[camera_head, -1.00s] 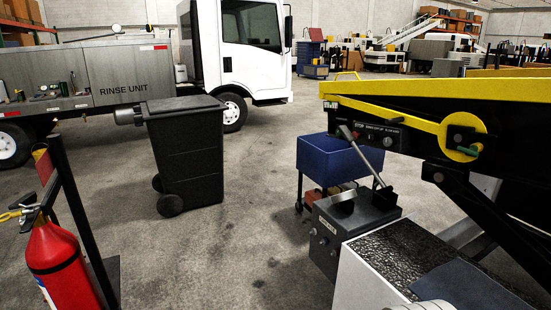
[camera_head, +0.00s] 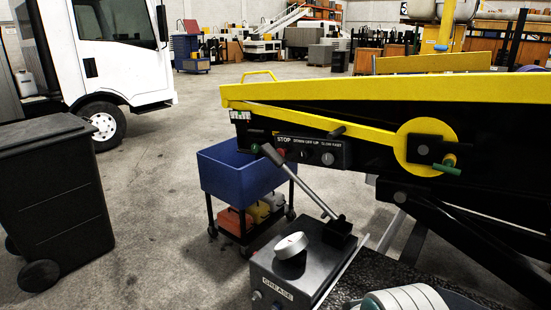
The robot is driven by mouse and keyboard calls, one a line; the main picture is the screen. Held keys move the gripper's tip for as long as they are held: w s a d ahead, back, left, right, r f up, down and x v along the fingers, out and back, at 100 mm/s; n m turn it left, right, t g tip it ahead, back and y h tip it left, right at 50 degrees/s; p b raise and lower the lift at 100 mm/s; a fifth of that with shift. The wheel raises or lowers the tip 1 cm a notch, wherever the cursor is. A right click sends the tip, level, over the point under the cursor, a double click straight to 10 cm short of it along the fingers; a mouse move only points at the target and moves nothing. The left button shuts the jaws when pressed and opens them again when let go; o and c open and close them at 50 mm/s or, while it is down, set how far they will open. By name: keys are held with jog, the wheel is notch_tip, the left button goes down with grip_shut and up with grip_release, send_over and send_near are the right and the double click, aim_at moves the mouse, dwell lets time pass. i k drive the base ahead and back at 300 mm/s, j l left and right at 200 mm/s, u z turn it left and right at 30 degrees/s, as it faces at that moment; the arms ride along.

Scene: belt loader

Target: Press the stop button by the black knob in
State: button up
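A black control panel (camera_head: 340,153) sits on the side of the yellow and black belt loader (camera_head: 370,92). It has a STOP label at its left end. A green part (camera_head: 255,148) shows left of the lever tip.
A grey grease box (camera_head: 272,275) with a round white-topped cap stands below the panel, carrying the lever. A blue cart (camera_head: 235,172) stands behind it. A black bin (camera_head: 60,200) stands left; floor between is clear.

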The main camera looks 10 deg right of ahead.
aim_at(282, 152)
jog(key=i+j, duration=0.25)
jog(key=j, duration=0.2)
jog(key=i+j, duration=0.3)
jog(key=j, duration=0.15)
jog(key=i+j, duration=0.25)
jog(key=j, duration=0.2)
jog(key=i+l+u, duration=0.1)
jog(key=i, duration=0.95)
